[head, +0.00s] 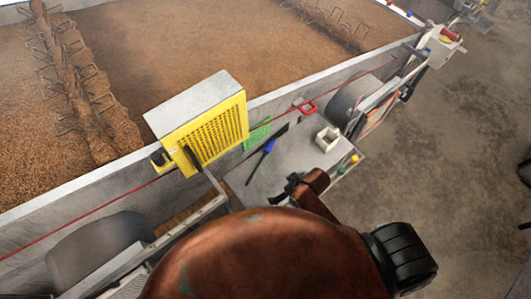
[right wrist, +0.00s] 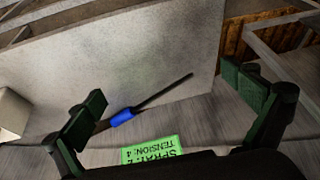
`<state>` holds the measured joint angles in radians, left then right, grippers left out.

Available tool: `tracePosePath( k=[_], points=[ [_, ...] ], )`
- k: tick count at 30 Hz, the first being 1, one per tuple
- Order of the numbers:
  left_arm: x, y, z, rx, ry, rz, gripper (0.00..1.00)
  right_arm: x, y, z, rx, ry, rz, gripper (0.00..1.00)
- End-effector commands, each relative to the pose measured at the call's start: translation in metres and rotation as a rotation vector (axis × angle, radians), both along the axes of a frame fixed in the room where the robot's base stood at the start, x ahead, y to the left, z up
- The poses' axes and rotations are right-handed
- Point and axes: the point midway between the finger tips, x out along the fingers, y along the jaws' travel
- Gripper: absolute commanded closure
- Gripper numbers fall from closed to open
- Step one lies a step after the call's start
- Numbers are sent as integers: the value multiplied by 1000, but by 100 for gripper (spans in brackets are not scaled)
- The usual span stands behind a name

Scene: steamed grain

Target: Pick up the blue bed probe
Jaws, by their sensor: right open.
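The blue bed probe (head: 268,146) lies on a grey shelf beside the grain bed in the head view, its thin dark rod pointing toward the lower left. In the right wrist view the probe's blue handle (right wrist: 123,117) is close to the left finger, and its dark rod slants up to the right between the fingers. My right gripper (head: 291,185) is open and empty, to the lower right of the probe in the head view. It also shows in the right wrist view (right wrist: 172,100), with its fingers wide apart. My left gripper is not in view.
The grey shelf (head: 278,172) also holds a small white open box (head: 327,139). A green label (right wrist: 151,148) is near the probe. A yellow grated box (head: 208,135) stands at the bed's wall, left of the probe. A red handle (head: 307,108) is on the red line behind.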

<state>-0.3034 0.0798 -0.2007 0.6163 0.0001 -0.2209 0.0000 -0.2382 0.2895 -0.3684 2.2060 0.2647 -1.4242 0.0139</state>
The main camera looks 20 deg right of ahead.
Motion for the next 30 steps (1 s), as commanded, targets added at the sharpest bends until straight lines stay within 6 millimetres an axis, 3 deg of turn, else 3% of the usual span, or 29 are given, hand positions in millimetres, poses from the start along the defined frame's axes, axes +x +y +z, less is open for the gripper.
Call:
tracePosePath(
  k=[7, 11, 14, 21, 25, 30],
  points=[
    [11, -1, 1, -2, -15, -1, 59, 56, 64, -19, 32, -3, 229, 0],
    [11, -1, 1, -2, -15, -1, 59, 94, 80, -37, 11, 25, 351, 0],
    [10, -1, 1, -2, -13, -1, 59, 127, 68, -47, -27, 52, 397, 0],
    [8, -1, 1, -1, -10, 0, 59, 209, -1, -41, -122, 81, 368, 0],
    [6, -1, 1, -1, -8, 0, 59, 236, -29, -30, -148, 80, 334, 0],
    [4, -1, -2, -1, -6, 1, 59, 247, -38, -35, -155, 80, 318, 0]
  ],
)
